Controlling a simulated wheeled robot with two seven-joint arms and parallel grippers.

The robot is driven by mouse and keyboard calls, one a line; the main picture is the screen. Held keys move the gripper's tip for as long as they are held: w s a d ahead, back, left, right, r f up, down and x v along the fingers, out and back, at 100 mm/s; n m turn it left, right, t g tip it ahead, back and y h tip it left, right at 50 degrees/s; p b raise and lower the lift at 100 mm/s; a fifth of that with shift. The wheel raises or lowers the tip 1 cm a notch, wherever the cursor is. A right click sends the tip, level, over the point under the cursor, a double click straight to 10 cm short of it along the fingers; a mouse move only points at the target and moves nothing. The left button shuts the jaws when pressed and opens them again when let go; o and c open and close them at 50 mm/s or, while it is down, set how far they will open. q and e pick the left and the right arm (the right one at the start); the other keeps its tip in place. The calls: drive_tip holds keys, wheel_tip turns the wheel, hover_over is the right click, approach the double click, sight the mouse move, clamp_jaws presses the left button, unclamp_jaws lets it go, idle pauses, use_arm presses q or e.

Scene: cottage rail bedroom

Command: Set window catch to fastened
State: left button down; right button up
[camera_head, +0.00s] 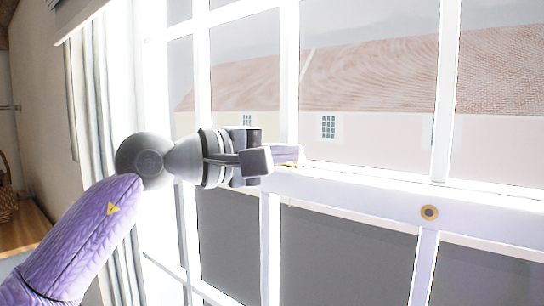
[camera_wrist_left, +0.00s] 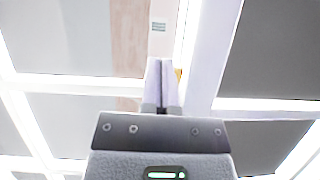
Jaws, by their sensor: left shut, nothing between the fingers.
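The window (camera_head: 360,187) has white frames and a thick horizontal rail between its upper and lower panes. My left gripper (camera_head: 288,153) is at this rail with its pale purple fingers shut and empty. A small gold-coloured piece, seemingly part of the window catch (camera_head: 290,165), shows just under the fingertips. In the left wrist view the gripper's fingers (camera_wrist_left: 161,85) are together, and a bit of gold (camera_wrist_left: 178,75) shows right beside them. Most of the catch is hidden, so I cannot tell its setting or whether the fingers touch it. My right gripper is not in view.
A round gold-coloured fitting (camera_head: 429,212) with a dark centre sits on the rail further right. A light curtain (camera_head: 98,130) hangs left of the window. A wicker basket (camera_head: 6,185) stands on a wooden surface (camera_head: 20,232) at the far left.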

use_arm(q)
drive_tip(key=shift+x, duration=0.8)
drive_tip(key=shift+d, duration=0.15)
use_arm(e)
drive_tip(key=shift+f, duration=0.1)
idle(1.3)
use_arm(q)
drive_tip(key=s+a+b, duration=0.5)
drive_tip(key=s+b, duration=0.1)
drive_tip(key=s, duration=0.6)
drive_tip(key=shift+r, duration=0.2)
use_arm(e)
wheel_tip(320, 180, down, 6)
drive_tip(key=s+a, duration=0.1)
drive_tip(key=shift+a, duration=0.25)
use_arm(q)
drive_tip(key=shift+a, duration=0.2)
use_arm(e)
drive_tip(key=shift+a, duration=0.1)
